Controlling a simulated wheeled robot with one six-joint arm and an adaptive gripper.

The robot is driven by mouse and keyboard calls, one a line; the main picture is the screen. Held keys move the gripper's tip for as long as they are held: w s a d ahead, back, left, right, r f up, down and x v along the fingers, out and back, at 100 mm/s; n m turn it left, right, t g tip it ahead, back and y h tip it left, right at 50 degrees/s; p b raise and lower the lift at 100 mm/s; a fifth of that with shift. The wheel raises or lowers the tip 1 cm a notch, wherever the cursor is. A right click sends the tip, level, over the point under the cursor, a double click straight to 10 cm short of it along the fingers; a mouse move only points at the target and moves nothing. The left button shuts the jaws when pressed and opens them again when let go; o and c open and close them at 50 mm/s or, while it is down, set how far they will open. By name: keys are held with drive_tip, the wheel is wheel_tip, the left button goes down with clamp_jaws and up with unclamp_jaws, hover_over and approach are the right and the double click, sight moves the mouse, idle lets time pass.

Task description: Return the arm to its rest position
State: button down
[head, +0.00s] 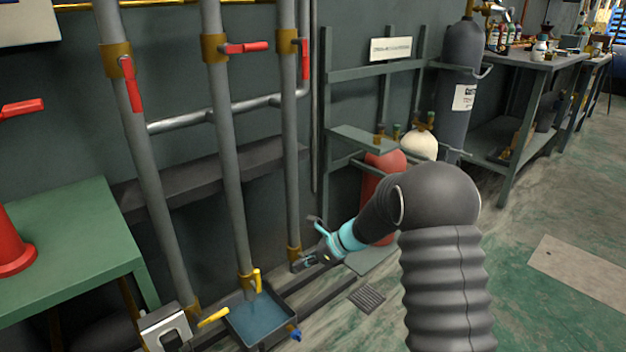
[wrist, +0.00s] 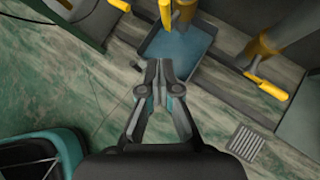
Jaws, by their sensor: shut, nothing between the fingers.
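My gripper (head: 305,261) is at the end of my arm, low in front of the vertical pipes in the head view. In the wrist view my gripper (wrist: 160,72) is shut, with its fingertips together and nothing between them. It points toward a blue-filled tray (wrist: 209,38) on the floor and appears apart from it. My dark, ribbed arm fills the lower right of the head view and bends down to the left.
The tray (head: 232,317) stands under the middle pipe (head: 225,150). Yellow valve handles (head: 213,318) are close by. A rack with a red cylinder (head: 371,190) stands behind my arm. A green table (head: 70,235) is at left. Open floor (head: 545,210) lies at right.

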drive_tip(key=s+d+n+g+h, duration=0.35)
drive_tip(key=s+d+n, duration=0.25)
drive_tip(key=s+n, duration=0.55)
drive_tip(key=s+d+r+n+t+h+p, duration=0.1)
drive_tip(key=s+d+r+n+t+h, duration=0.1)
drive_tip(key=s+d+r, duration=0.3)
drive_tip(key=s+d+r+n+t+h+p, duration=0.1)
drive_tip(key=s+d+r+n+t+h, duration=0.1)
drive_tip(key=s+r, duration=0.9)
drive_tip(key=s+d+r+n+t+h+p, duration=0.1)
drive_tip(key=s+d+r+n+t+h, duration=0.1)
drive_tip(key=s+d+r+n, duration=0.3)
drive_tip(key=s+d+r+t, duration=0.1)
drive_tip(key=s+d+r, duration=0.2)
drive_tip(key=shift+d+r+t, duration=0.25)
drive_tip(key=shift+r+t, duration=0.1)
drive_tip(key=shift+r, duration=0.05)
